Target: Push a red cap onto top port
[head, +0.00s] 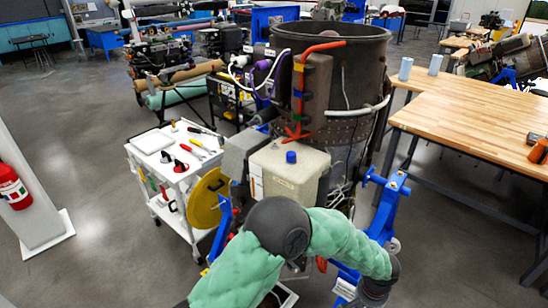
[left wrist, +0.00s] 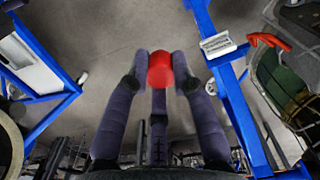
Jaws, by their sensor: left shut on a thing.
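A red cap (left wrist: 160,69) is pinched between the dark padded fingertips of my left gripper (left wrist: 161,72) in the left wrist view. The gripper is over grey floor, between blue stand beams, and the cap touches nothing but the fingers. In the head view my left arm bends across the bottom, and its hand and the cap are out of the frame. The turbine (head: 330,85) stands upright on a blue stand (head: 386,212). I cannot tell which opening is the top port.
A white cart (head: 163,187) with tools and red-topped items stands left of the turbine. A wooden workbench (head: 480,105) is on the right. A red handle (left wrist: 268,40) is at upper right in the wrist view.

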